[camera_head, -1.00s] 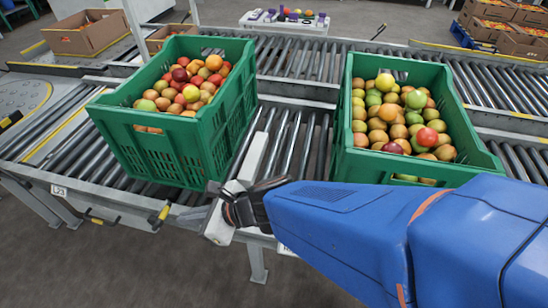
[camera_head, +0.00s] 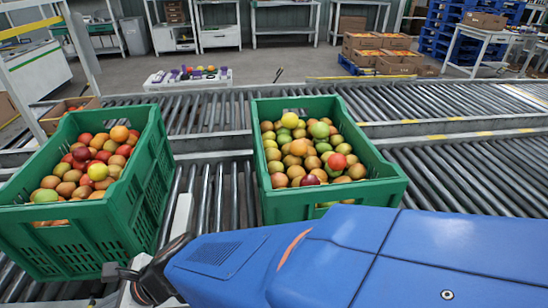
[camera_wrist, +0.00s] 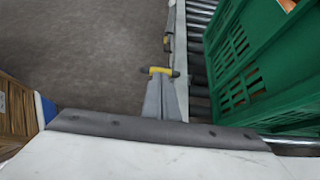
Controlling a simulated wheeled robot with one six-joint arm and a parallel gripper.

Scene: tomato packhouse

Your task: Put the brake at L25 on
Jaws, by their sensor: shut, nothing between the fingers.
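In the wrist view, my gripper (camera_wrist: 164,88) is shut and empty, its grey fingers pointing away along the conveyor's side rail. A yellow brake handle with dark ends (camera_wrist: 160,71) lies right at the fingertips; I cannot tell whether they touch it. No label is readable now, so I cannot tell whether this handle is the one at L25. In the head view, my dark wrist (camera_head: 150,280) is at the lower left, beside the conveyor's near edge, and the fingertips are mostly out of sight there.
A green crate of tomatoes (camera_head: 140,205) stands on the rollers at left; another (camera_head: 385,190) stands right of it, behind my blue arm. In the wrist view, a green crate (camera_wrist: 255,65) is close right of the rail. Open grey floor (camera_wrist: 80,40) lies left.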

